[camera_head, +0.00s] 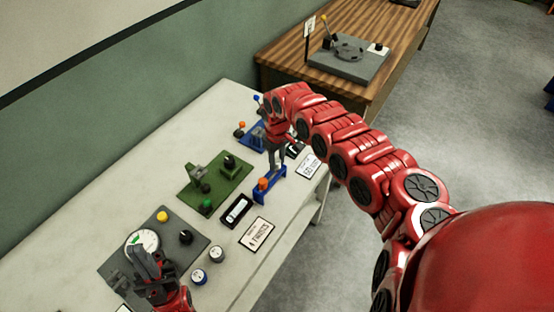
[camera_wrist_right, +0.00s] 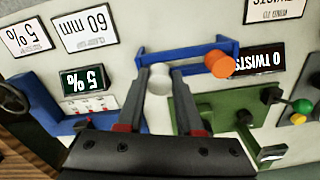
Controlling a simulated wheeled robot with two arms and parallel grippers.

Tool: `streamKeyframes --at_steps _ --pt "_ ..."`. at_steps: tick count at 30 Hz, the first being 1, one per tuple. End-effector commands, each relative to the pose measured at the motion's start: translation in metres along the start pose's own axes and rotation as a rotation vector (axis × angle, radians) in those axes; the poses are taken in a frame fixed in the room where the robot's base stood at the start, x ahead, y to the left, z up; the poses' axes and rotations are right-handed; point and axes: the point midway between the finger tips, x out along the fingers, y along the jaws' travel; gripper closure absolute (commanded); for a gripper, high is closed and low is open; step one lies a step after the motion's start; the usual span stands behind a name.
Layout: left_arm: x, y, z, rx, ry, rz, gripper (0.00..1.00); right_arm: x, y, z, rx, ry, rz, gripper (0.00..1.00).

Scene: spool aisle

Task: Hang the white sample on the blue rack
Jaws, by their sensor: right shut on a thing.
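The blue rack (camera_head: 271,189) stands near the front edge of the pale bench, with an orange piece (camera_head: 263,183) at one end. My right gripper (camera_head: 275,160) is over the rack. In the right wrist view, its fingers (camera_wrist_right: 162,72) are shut on the round white sample (camera_wrist_right: 158,80), beside the blue rack bar (camera_wrist_right: 185,53). The orange piece (camera_wrist_right: 218,64) is at the bar's right end there. I cannot tell whether the sample touches the rack. My left gripper (camera_head: 148,262) is over the grey dial panel; its jaw opening is unclear.
A green fixture (camera_head: 225,183), a black display (camera_head: 236,210) and a label card (camera_head: 256,233) stand near the rack. Two small round jars (camera_head: 207,264) are toward the front. A wooden table (camera_head: 285,72) with a grey device is behind.

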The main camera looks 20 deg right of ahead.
Motion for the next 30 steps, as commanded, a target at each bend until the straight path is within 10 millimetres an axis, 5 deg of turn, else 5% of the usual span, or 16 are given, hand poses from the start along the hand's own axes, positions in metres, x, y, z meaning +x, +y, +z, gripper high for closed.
streamKeyframes --at_steps 13,14,19,30 --pt "-0.012 0.001 0.002 0.0 0.0 0.0 1.0 0.019 0.0 0.001 0.001 -0.001 0.0 1.0" --pt "-0.012 0.001 0.002 0.0 0.0 0.0 1.0 0.019 0.0 0.001 0.001 -0.001 0.0 0.63" --pt "-0.011 0.001 0.002 0.0 0.0 0.0 1.0 0.018 0.0 0.0 0.001 0.0 0.0 0.32" --pt "-0.006 0.0 0.001 0.0 0.0 0.0 1.0 0.013 0.0 0.0 0.001 0.0 0.0 0.3"
